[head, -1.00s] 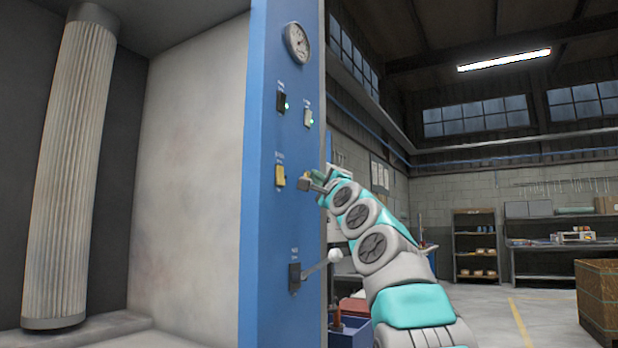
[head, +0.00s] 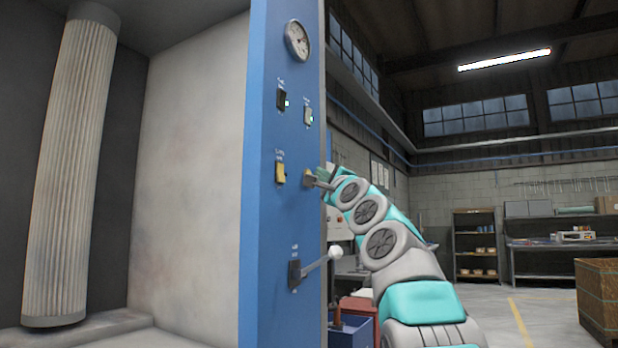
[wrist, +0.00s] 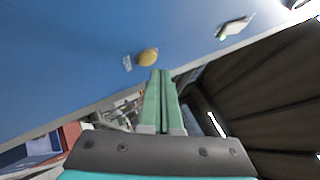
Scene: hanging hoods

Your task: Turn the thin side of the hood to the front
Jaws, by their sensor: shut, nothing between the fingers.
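No hanging hood that I can make out shows in either view. A tall blue panel (head: 268,225) carries the controls. My gripper (head: 318,182) is beside the panel's right part in the head view. In the wrist view its two green fingers (wrist: 160,75) are shut together and empty. Their tips point at a rounded yellow control (wrist: 147,57), with a small gap or light contact; I cannot tell which. A yellow switch (head: 280,173) sits left of the gripper in the head view. A black switch (head: 282,99) and a green-lit switch (head: 308,116) are above.
A lever with a white ball (head: 334,253) juts from the panel below my gripper. A gauge (head: 297,40) is at the top.

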